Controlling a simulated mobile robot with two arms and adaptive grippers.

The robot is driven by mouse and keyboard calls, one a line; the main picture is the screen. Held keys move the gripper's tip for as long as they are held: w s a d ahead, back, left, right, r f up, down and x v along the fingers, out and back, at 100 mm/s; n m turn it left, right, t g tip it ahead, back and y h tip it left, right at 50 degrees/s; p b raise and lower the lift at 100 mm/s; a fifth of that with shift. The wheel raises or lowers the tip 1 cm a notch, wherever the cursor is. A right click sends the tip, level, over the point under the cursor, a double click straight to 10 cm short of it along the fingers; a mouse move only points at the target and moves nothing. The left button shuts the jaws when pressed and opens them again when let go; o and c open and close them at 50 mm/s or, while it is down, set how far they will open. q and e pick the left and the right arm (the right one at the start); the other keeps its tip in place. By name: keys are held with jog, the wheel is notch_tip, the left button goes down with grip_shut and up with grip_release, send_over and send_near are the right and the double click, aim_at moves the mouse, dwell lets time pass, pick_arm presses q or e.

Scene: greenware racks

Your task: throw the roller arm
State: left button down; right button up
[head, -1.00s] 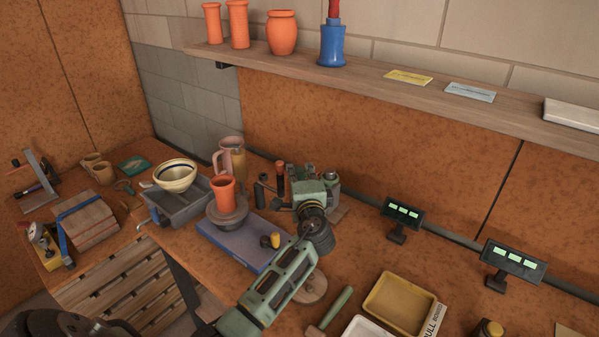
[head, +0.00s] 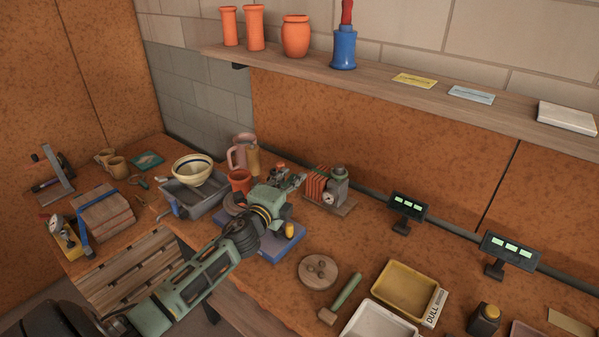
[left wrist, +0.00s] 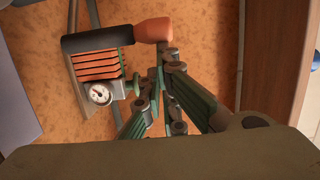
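The roller arm, a dark bar with an orange grip (left wrist: 154,30), lies across the top of a small device with orange plates and a round gauge (left wrist: 99,93) in the left wrist view. The device (head: 328,190) stands on the bench at the back in the head view. My left gripper (left wrist: 160,64) has its fingers drawn fairly close together, tips right by the orange grip. I cannot tell whether they close on it. In the head view my left gripper (head: 289,177) is just left of the device, and the arm's grip is hard to make out there. My right gripper is not in view.
A blue slab (head: 268,249) lies under my left wrist. A grey tub (head: 205,202) with a striped bowl (head: 192,170) is to the left. A round wooden disc (head: 318,272), a green-handled mallet (head: 341,299) and a yellow tray (head: 388,294) are in front. A shelf (head: 430,95) runs above.

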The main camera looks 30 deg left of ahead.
pick_arm(q)
jog(key=s+a+m+h+b, duration=0.2)
jog(key=s+a+m+h, duration=0.2)
jog(key=s+a+h, duration=0.2)
jog(key=shift+a+b, duration=0.3)
jog(key=shift+a, duration=0.25)
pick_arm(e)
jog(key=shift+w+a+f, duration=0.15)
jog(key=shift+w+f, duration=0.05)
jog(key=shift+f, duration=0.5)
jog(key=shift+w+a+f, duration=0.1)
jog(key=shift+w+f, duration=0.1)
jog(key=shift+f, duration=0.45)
pick_arm(q)
jog(key=shift+f, duration=0.1)
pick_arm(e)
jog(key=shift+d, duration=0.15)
